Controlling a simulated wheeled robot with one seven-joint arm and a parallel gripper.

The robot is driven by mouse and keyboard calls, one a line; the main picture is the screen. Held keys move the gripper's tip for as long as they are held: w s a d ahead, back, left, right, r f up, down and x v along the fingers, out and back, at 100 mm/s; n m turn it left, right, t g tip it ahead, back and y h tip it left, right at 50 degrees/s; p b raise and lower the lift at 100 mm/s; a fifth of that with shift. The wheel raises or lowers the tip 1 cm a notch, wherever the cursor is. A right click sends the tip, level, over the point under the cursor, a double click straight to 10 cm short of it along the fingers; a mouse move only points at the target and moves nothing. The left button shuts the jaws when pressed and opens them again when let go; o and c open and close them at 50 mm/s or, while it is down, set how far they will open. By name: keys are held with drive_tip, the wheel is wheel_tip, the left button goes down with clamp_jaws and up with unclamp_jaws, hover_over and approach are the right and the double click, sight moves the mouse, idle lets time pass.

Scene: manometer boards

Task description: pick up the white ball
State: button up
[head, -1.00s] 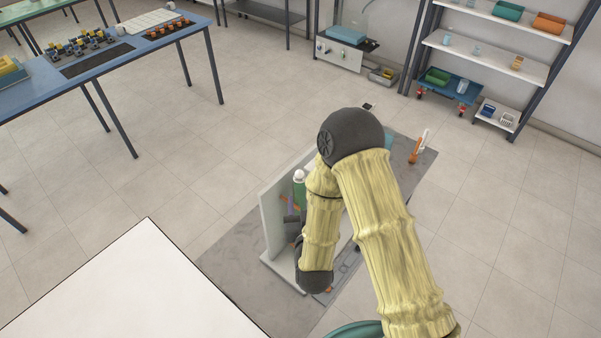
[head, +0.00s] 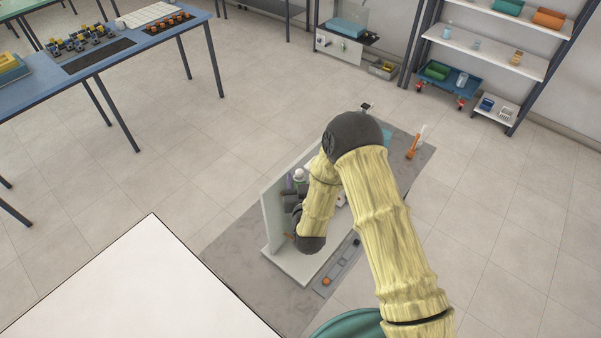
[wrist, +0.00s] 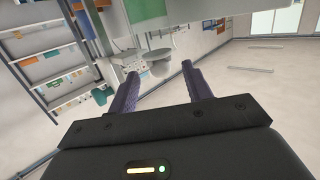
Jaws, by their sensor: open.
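The white ball (head: 299,174) shows in the head view beside the upright pale board (head: 273,218), just above my gripper (head: 295,183). What holds the ball up is hidden now. My gripper is open, its two purple fingers pointing toward the ball. In the wrist view the fingers stand apart, and a pale rounded thing, likely the white ball (wrist: 161,68), shows between and beyond the tips of my gripper (wrist: 160,71). I cannot tell whether the fingers touch it.
The board's pale base (head: 305,268) stands on a grey mat (head: 235,245). An orange tool (head: 413,146) lies at the mat's far right. A white tabletop (head: 140,285) is at lower left. A blue table (head: 90,75) and shelves (head: 490,55) stand farther off.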

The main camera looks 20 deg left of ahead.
sight(300, 175)
drive_tip(key=shift+w+a+r+p, duration=0.15)
drive_tip(key=shift+w+a+p, duration=0.1)
drive_tip(key=shift+w+p, duration=0.35)
drive_tip(key=p+x, duration=0.2)
drive_tip(key=shift+w+a, duration=0.2)
drive_tip(key=shift+w, duration=0.15)
drive_tip(key=shift+w+a+f, duration=0.2)
drive_tip(key=shift+w+f, duration=0.15)
drive_tip(key=shift+w, duration=0.15)
clamp_jaws()
drive_tip(key=shift+r, duration=0.1)
wheel_tip(300, 175, up, 10)
drive_tip(key=b, duration=0.4)
